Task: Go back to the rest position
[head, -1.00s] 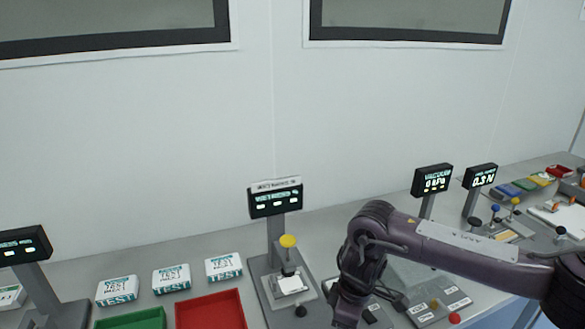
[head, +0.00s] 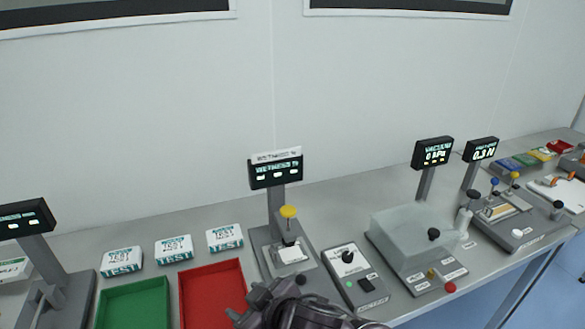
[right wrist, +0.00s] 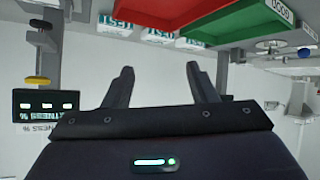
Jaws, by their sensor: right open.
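My right gripper (head: 246,306) is low in the middle of the head view, in front of the red tray (head: 212,266) and partly covering its right front side. In the right wrist view my right gripper (right wrist: 160,72) shows two dark fingers spread apart with nothing between them, so it is open and empty. That view is upside down, with the red tray (right wrist: 160,18) and the green tray (right wrist: 248,22) at its top. My left gripper is in neither view.
A tester with a yellow knob (head: 289,212) and a black display (head: 275,170) stands right of the red tray. A control box (head: 353,275) and a clear-covered chamber (head: 415,235) stand farther right.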

